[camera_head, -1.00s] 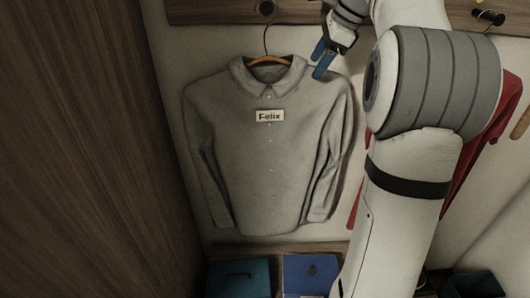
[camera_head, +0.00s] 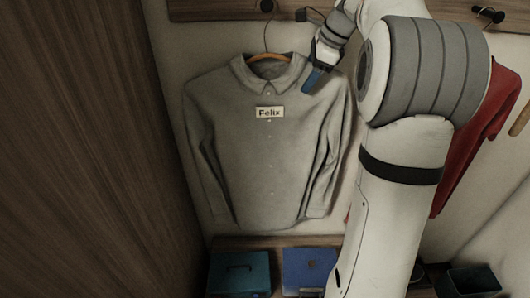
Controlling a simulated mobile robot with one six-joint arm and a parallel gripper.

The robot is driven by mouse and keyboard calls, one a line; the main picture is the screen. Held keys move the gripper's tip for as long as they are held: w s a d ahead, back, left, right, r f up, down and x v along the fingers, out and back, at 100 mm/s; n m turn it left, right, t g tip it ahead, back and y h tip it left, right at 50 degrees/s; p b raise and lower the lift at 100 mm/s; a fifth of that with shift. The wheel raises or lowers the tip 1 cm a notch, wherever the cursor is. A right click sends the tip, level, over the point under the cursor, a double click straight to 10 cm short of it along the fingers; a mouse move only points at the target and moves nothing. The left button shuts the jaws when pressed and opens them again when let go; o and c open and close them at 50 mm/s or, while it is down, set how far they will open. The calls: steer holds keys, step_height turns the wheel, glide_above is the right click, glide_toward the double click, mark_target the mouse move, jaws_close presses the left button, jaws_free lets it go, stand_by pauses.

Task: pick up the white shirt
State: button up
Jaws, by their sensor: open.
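The white shirt (camera_head: 268,165) looks pale grey in this light. It hangs upright on an orange hanger (camera_head: 268,57) from a dark hook, with a "Felix" label on its chest. My gripper (camera_head: 314,80) has blue fingertips and is in front of the shirt's upper right shoulder, just right of the collar. One finger largely covers the other in this view. No cloth shows between the fingers, and I cannot tell whether they touch the shirt.
A red garment (camera_head: 478,130) hangs at the right, partly behind my arm. A teal box (camera_head: 239,273) and a blue box (camera_head: 309,268) stand on the shelf below. A wooden panel (camera_head: 80,150) closes off the left side. A hook rail (camera_head: 215,9) runs along the top.

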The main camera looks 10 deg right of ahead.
steer(key=shift+f, duration=0.15)
stand_by(0.3)
jaws_close()
stand_by(0.5)
